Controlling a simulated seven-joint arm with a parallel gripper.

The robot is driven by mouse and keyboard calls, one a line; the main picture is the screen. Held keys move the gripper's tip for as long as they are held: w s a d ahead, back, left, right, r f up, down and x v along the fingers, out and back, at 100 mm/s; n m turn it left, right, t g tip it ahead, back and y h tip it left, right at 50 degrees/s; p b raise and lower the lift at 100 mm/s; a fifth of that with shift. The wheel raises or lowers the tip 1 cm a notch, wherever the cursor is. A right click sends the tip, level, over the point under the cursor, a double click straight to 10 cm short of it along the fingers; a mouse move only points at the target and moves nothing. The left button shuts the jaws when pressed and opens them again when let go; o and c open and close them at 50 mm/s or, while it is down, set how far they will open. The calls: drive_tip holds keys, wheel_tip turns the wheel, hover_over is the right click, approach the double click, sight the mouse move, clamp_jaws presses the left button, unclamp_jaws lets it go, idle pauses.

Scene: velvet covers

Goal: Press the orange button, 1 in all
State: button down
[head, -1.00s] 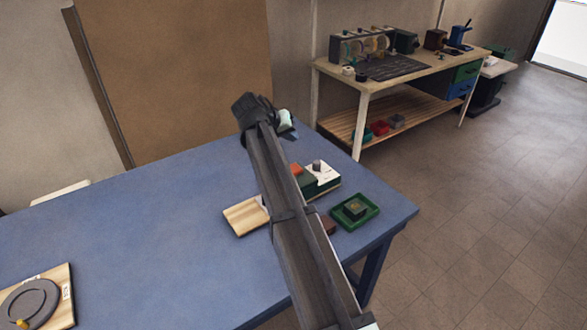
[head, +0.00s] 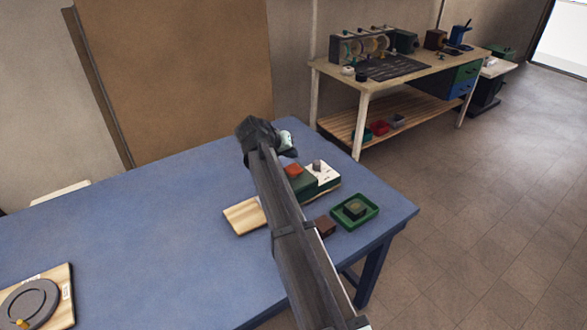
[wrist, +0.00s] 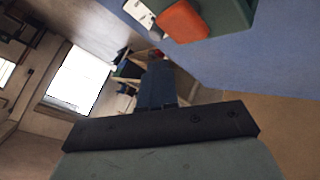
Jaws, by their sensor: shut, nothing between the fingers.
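The orange button (head: 294,170) sits on the dark green box (head: 318,186), beside a white panel with a grey knob. In the wrist view the orange button (wrist: 182,20) shows large at the top, on the edge of the green box (wrist: 232,18). My gripper shows in the wrist view (wrist: 157,72) as narrow shut fingers, empty, with the button above and to their right in the picture. A gap is visible between them and the button. In the head view my wrist is just behind and left of the button, and the fingertips cannot be made out.
A green tray (head: 372,222) with a dark block stands right of the box. A small brown block (head: 325,226) and a wooden board (head: 243,216) lie near my arm. Another board with a grey ring (head: 30,300) is at front left. The middle of the blue table (head: 160,235) is clear.

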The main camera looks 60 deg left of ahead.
sight(295, 167)
drive_tip(key=shift+f, duration=1.15)
drive_tip(key=shift+f, duration=0.1)
idle(1.2)
drive_tip(key=shift+f, duration=0.35)
drive_tip(key=shift+f, duration=0.85)
idle(1.3)
drive_tip(key=shift+r, duration=1.3)
drive_tip(key=shift+r, duration=2.5)
